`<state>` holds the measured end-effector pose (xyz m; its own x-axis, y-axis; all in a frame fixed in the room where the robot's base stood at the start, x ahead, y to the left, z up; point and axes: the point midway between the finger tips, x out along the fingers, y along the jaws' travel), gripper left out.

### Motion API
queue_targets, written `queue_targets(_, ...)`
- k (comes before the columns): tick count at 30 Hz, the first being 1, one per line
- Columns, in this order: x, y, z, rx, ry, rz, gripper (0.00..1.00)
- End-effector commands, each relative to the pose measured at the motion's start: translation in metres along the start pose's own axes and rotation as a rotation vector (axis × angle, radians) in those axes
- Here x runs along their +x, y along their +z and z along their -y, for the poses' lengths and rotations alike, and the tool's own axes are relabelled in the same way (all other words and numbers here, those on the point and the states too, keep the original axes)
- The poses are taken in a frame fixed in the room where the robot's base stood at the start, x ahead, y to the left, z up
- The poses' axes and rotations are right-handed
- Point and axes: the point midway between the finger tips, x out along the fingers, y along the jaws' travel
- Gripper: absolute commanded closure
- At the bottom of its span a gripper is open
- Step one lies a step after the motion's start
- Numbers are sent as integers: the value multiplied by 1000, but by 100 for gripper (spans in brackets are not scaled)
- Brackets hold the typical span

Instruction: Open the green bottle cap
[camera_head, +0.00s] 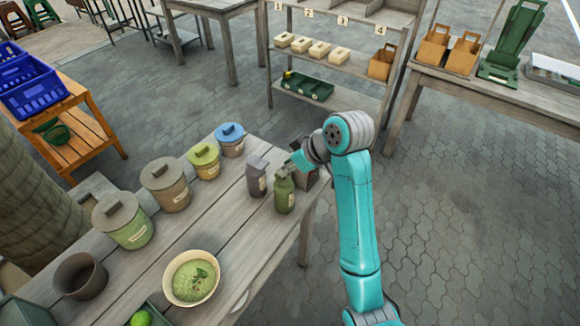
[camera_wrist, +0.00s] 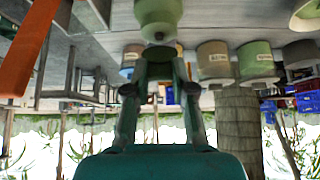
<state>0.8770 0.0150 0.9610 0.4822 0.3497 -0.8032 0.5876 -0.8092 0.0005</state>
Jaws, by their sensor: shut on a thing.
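The green bottle (camera_head: 285,198) stands upright on the wooden table near its right edge, with a pale label. My gripper (camera_head: 284,173) is at the bottle's top, reaching in from the upper right. In the wrist view, which is upside down, the green bottle (camera_wrist: 158,14) is at the top centre and its narrow top lies at the fingertips. My gripper (camera_wrist: 159,52) is shut on the green bottle cap there. The fingers hide most of the cap, so I cannot tell whether it has turned.
A grey-purple bottle (camera_head: 256,177) stands close to the left of the green one. Lidded pots (camera_head: 165,186), a bowl of green paste (camera_head: 192,278) and a dark cup (camera_head: 80,276) are farther left.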

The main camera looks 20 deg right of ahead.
Motion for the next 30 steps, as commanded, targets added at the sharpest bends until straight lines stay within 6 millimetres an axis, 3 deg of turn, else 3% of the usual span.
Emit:
queue_targets(11, 1, 1, 0, 1, -2, 9, 100)
queue_targets(12, 1, 1, 0, 1, -2, 9, 74)
queue_targets(15, 1, 1, 0, 1, -2, 8, 50)
queue_targets(30, 0, 1, 0, 1, -1, 1, 50)
